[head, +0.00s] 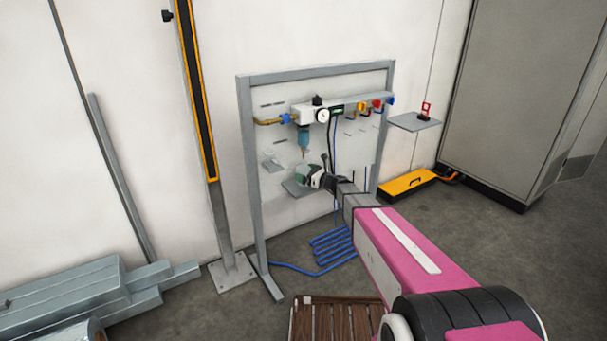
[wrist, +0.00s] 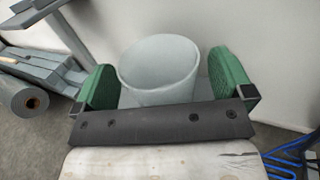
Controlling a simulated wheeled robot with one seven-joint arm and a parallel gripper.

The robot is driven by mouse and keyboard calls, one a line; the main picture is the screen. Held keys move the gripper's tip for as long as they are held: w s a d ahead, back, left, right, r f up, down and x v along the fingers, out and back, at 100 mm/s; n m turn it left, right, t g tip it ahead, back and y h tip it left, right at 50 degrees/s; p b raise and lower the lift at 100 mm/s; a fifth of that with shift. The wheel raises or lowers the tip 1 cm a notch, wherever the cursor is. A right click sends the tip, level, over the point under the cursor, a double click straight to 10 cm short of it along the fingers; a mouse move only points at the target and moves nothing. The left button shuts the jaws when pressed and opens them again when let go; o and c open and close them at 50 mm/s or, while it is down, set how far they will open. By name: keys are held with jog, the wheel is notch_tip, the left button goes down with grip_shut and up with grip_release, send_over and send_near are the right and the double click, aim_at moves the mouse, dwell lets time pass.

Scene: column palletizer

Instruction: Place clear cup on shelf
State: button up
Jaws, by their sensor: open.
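The clear cup (wrist: 160,68) is a pale, translucent, open-topped cup, seen in the wrist view between the two green fingers of my gripper (wrist: 165,82). It looks upright, with a grey surface beside its base. A gap shows between the cup and the right finger; contact on the left is hard to tell. In the head view my gripper (head: 307,176) is open at a small grey shelf (head: 294,189) on the panel frame. The cup is too small to make out there, and its base is hidden by the gripper in the wrist view.
An air unit with a gauge (head: 323,116) and a hanging bluish bowl (head: 303,138) is just above my gripper. Blue hose (head: 332,246) lies on the floor below. A yellow case (head: 407,184) stands right, a cabinet (head: 520,90) beyond.

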jog(key=v, duration=1.1)
jog(key=s+d+f+n+g+h, duration=0.1)
jog(key=s+f+n+g+h, duration=0.25)
jog(key=s+n, duration=0.4)
jog(key=s+f+n+g+h, duration=0.2)
jog(key=s+n+g+h, duration=0.15)
jog(key=s+n, duration=0.4)
jog(key=s+d+n+g+h, duration=0.2)
jog(key=s+d+n+h, duration=0.6)
jog(key=s+d, duration=0.4)
jog(key=shift+f+n+g, duration=0.4)
jog(key=shift+f+n, duration=0.05)
jog(key=shift+n, duration=0.35)
jog(key=shift+s+d, duration=0.15)
